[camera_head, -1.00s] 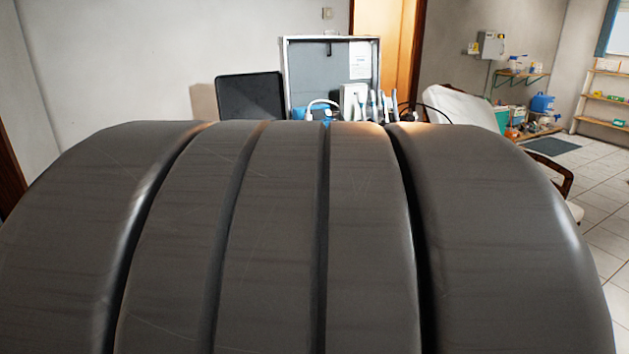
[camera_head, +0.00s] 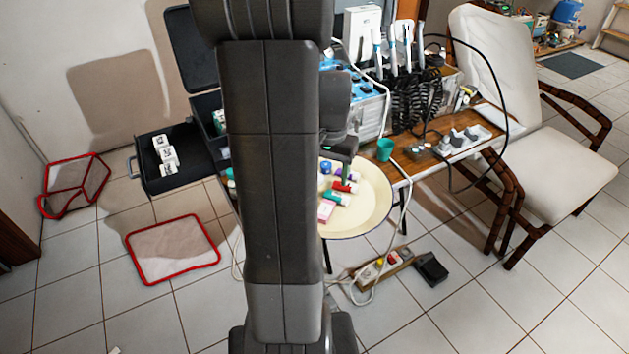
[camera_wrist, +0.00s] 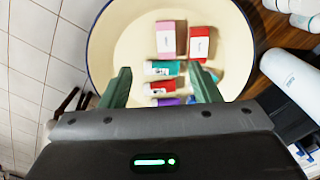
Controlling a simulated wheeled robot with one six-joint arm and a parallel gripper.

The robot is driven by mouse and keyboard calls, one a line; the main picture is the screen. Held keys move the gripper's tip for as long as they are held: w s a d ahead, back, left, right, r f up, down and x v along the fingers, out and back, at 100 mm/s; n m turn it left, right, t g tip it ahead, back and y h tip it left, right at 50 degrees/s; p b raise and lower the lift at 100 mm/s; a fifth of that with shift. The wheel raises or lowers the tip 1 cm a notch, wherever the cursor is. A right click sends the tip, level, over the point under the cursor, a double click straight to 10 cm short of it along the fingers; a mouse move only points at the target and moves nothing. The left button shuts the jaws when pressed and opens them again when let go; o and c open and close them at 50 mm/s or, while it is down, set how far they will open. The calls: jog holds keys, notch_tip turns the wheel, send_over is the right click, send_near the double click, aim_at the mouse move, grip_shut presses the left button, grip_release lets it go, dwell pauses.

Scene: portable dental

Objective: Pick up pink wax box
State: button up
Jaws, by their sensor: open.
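The pink wax box (camera_wrist: 166,42), pale pink with a white label, lies in a round cream tray (camera_wrist: 236,60) in the wrist view. It also shows in the head view (camera_head: 326,211), near the tray's front, just right of my arm. My gripper (camera_wrist: 162,76) is open above the tray, with nothing held. In the wrist view the pink box lies beyond the fingertips, between their lines. A red box (camera_wrist: 198,46) sits just right of it, and a teal box (camera_wrist: 160,68) just below it. In the head view my arm hides part of the tray.
Another red item (camera_wrist: 159,88) and a purple item (camera_wrist: 166,101) lie in the tray. A green cup (camera_head: 385,149) stands on the wooden table (camera_head: 462,148) behind the tray, near cables and dental handpieces (camera_head: 392,55). A white chair (camera_head: 560,167) stands at right.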

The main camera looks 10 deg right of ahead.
jog(key=f, duration=0.2)
jog(key=w+f, duration=0.1)
jog(key=f, duration=0.2)
jog(key=f+b, duration=0.1)
jog(key=f, duration=0.1)
jog(key=shift+w+f, duration=0.15)
jog(key=shift+f, duration=0.25)
jog(key=shift+a+f, duration=0.15)
jog(key=shift+f, duration=1.3)
jog(key=shift+a+f, duration=0.1)
jog(key=shift+f, duration=1.3)
jog(key=shift+c, duration=0.5)
jog(key=c, duration=1)
